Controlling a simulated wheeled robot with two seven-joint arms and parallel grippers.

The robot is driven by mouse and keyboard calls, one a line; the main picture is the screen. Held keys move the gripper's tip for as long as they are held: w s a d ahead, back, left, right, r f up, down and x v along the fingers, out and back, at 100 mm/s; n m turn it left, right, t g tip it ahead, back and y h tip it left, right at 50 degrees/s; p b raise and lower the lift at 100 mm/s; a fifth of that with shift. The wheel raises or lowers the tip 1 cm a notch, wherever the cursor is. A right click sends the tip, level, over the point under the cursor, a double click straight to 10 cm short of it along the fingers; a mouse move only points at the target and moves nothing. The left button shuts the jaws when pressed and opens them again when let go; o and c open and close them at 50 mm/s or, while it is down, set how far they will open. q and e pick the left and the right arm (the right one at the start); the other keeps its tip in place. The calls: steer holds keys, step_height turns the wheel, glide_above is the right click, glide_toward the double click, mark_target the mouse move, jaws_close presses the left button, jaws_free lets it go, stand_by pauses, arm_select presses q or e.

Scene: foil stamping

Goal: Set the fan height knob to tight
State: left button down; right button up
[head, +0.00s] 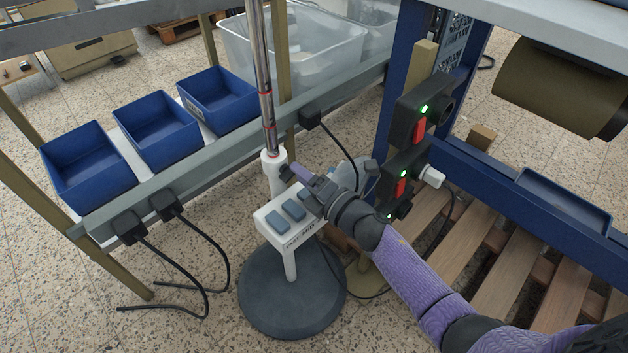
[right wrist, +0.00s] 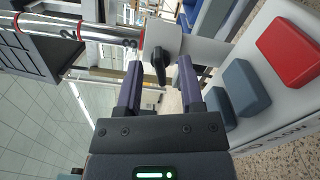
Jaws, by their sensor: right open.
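The fan stand has a shiny pole (head: 265,80), a white collar (head: 272,163) and a round grey base (head: 290,300). The black height knob (right wrist: 158,62) sticks out of the white collar (right wrist: 163,37) in the right wrist view. My right gripper (right wrist: 159,72) is open, with its two purple fingers on either side of the knob; I cannot tell whether they touch it. In the head view my right gripper (head: 298,174) reaches the collar from the right, just above the button panel, and largely hides the knob. My left gripper is not in view.
The white button panel (head: 267,223) has blue-grey buttons, and a red button (right wrist: 290,52) shows in the right wrist view. Several blue bins (head: 88,168) line a shelf at left. Black switch boxes (head: 422,108) with green lights and a blue post stand to the right. Cables lie nearby.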

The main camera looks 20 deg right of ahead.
arm_select(q)
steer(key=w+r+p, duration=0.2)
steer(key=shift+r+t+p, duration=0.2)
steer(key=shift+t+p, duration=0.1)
steer(key=shift+p, duration=0.05)
arm_select(e)
steer(key=v, duration=0.9)
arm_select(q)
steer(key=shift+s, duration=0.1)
